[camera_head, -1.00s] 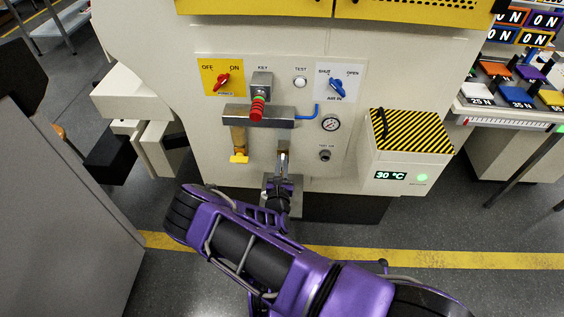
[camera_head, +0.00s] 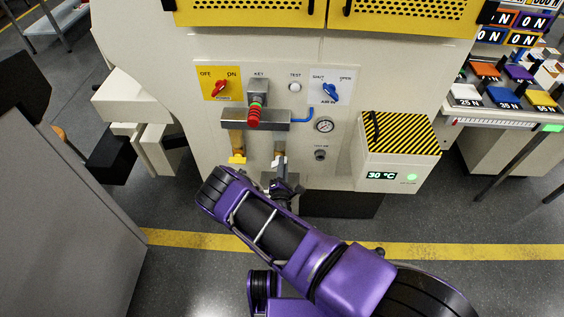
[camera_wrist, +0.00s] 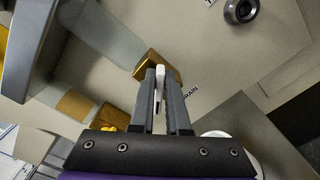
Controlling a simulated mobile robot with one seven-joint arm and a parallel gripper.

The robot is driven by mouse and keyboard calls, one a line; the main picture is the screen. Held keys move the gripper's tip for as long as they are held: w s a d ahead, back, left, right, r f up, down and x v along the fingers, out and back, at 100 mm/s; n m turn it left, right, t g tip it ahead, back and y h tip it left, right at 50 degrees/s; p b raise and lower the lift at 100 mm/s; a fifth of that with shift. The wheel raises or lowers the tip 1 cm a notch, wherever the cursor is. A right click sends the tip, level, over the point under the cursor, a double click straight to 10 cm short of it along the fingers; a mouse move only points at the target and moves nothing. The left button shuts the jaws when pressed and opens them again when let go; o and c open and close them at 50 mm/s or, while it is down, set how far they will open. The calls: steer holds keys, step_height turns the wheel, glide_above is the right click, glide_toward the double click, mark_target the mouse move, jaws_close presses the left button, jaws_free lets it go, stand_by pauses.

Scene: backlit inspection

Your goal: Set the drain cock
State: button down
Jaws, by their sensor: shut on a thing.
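The drain cock is a brass valve body (camera_wrist: 155,65) with a thin white lever (camera_wrist: 159,76), beside a printed label ending in "RAIN" in the wrist view. In the head view its brass pipe (camera_head: 279,150) hangs below the right part of a steel block, with a pale lever at its lower end. My gripper (camera_wrist: 160,75) is shut on the white lever, one finger on each side. In the head view my gripper (camera_head: 280,168) is at the pipe's lower end, partly hidden by my arm. The lever's exact angle is hard to tell.
A second brass pipe with a yellow handle (camera_head: 237,159) hangs just left. The steel block (camera_head: 273,121) with a red-green key handle (camera_head: 254,116) is above. A gauge (camera_head: 324,125) and a striped-lid box (camera_head: 400,135) stand to the right.

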steer(key=shift+d+f+m+p, duration=0.1)
steer(key=shift+f+m+p, duration=0.1)
steer(key=shift+m, duration=1)
steer(key=shift+d+f+m+p, duration=0.1)
steer(key=shift+f+m+p, duration=0.1)
steer(key=shift+m, duration=1)
steer(key=shift+f+m+p, duration=0.2)
steer(key=shift+m, duration=1)
steer(key=c, duration=0.9)
jaws_free()
steer(key=shift+s+a, duration=0.1)
